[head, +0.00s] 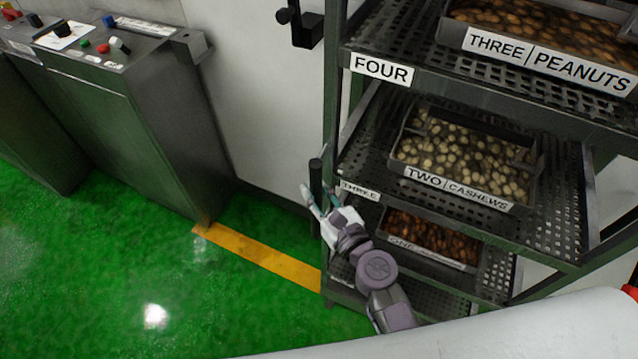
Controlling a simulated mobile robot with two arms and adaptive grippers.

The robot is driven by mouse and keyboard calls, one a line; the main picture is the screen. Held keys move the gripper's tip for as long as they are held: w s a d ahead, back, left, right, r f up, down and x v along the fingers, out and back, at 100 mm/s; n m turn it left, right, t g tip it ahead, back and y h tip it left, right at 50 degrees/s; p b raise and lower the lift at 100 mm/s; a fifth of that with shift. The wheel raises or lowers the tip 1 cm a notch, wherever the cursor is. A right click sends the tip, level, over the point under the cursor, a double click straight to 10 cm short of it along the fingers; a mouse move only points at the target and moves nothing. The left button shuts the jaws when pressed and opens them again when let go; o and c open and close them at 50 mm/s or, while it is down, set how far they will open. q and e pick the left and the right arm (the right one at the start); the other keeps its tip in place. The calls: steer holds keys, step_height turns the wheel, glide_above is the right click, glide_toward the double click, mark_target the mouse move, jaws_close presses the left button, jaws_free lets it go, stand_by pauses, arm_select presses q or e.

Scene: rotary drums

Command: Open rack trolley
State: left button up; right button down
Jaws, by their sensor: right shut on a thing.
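The rack trolley (579,190) is a dark metal frame with perforated shelves, filling the right half of the head view. Its shelves carry labels such as FOUR (382,70) and THREE (360,190). A dark vertical handle (316,178) stands at its left side. My right gripper (318,201) is shut on this handle, with its fingers around the bar at about the height of the THREE label. My arm partly hides the lower shelves. My left gripper is not in view.
Trays of peanuts (545,51), cashews (463,187) and brown nuts (432,242) sit on the shelves. A grey control cabinet (150,125) with buttons stands at the left. A yellow line (258,257) crosses the green floor, which is clear at lower left.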

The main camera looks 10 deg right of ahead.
steer(key=c, duration=0.9)
jaws_free()
steer(key=shift+w, duration=0.1)
steer(key=v, duration=1.2)
steer(key=shift+d, duration=0.1)
